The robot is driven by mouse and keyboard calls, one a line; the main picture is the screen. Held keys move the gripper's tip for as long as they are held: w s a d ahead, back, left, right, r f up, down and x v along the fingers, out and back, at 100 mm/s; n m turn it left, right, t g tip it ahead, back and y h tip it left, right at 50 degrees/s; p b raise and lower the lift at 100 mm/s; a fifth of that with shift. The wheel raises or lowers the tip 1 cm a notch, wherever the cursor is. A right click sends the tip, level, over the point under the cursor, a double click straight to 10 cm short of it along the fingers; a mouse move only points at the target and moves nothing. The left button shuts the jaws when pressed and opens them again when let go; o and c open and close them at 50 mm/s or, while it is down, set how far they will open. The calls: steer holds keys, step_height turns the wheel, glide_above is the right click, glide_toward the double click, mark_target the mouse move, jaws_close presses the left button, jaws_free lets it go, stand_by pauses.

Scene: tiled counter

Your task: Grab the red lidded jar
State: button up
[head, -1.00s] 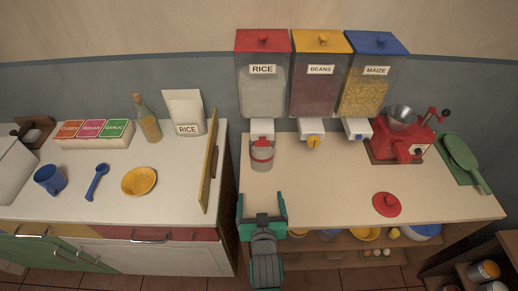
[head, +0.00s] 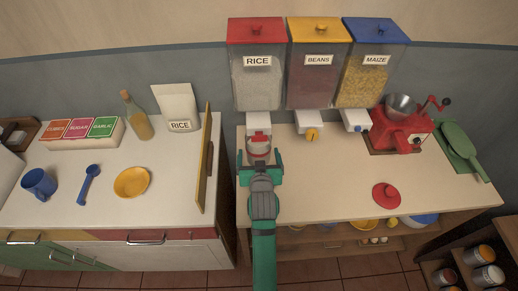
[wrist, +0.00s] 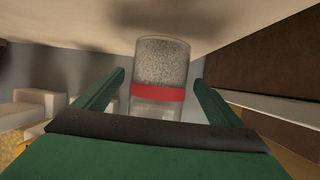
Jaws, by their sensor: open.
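A clear jar (head: 259,145) with a red band near its top stands on the counter under the rice dispenser. In the wrist view, which looks upside down, the jar (wrist: 161,65) holds grey grainy contents, with the red band around its clear upper part. My gripper (head: 260,157) is open, with one finger on either side of the jar and the palm on the near side. The jar shows between the fingers in the wrist view, with gaps to both. The head view partly hides its lower part behind my gripper. A red lid-like disc with a knob (head: 386,195) lies apart on the right counter.
Rice (head: 257,75), beans (head: 316,75) and maize (head: 362,80) dispensers hang above, the rice spout (head: 258,123) just over the jar. A wooden board (head: 205,165) stands upright to the left. A red grinder (head: 403,130) is at the right. The middle counter is clear.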

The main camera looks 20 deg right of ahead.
steer(key=x, duration=0.3)
steer(key=shift+w, duration=0.2)
steer(key=shift+w+d+f, duration=0.1)
steer(key=shift+w+d, duration=0.1)
steer(key=shift+w, duration=0.1)
steer(key=shift+s, duration=0.1)
steer(key=c, duration=1.9)
steer(key=shift+r, duration=0.2)
steer(key=shift+c, duration=0.2)
